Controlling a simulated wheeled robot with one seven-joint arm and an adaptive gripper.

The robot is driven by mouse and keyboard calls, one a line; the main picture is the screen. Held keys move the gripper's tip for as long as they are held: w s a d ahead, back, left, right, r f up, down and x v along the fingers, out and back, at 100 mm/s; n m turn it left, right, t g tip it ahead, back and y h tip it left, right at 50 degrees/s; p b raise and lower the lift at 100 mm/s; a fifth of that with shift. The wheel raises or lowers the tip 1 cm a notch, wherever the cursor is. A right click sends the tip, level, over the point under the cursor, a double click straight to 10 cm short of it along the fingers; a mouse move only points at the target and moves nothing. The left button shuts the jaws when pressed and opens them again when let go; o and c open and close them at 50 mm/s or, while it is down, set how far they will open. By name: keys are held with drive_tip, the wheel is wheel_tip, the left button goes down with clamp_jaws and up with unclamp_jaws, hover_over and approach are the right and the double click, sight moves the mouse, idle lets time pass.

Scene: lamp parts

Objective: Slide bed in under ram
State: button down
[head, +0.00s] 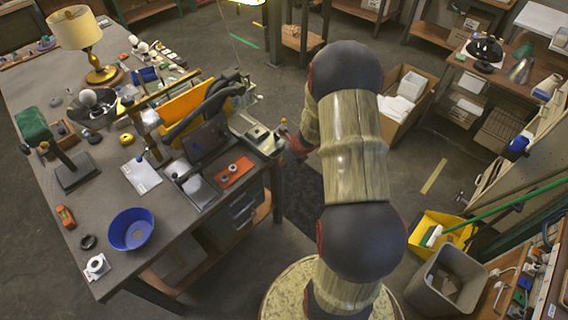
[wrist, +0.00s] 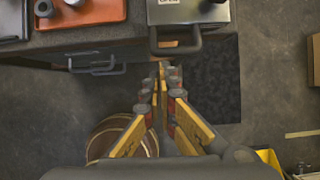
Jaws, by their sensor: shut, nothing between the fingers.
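The bed looks to be a light grey metal slab (wrist: 190,11) with a dark bar handle (wrist: 177,47) on its front, at the top of the wrist view. In the head view the grey bed (head: 254,130) lies at the right edge of the workbench, beside a dark machine with a curved black arm (head: 205,107). I cannot make out the ram itself clearly. My gripper (wrist: 168,68) is shut and empty, its yellow fingers pointing toward the bench edge, just short of the handle. I cannot tell whether the tips touch it. In the head view my arm partly hides the gripper.
An orange tray (head: 234,172) lies on the workbench (head: 110,195) near the bed, and it also shows in the wrist view (wrist: 92,12). Drawers with handles (wrist: 97,66) sit below the benchtop. A blue bowl (head: 131,229) stands further left. A dark floor mat (wrist: 214,80) lies beside the bench.

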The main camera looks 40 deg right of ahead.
sight(259, 147)
drive_tip(key=w+p, duration=0.2)
drive_tip(key=w, duration=0.2)
drive_tip(key=w+p, duration=0.2)
drive_tip(key=w, duration=0.2)
drive_tip(key=w+a+p, duration=0.1)
drive_tip(key=w+p, duration=0.1)
drive_tip(key=w, duration=0.2)
drive_tip(key=shift+w, duration=0.35)
drive_tip(key=shift+r, duration=0.1)
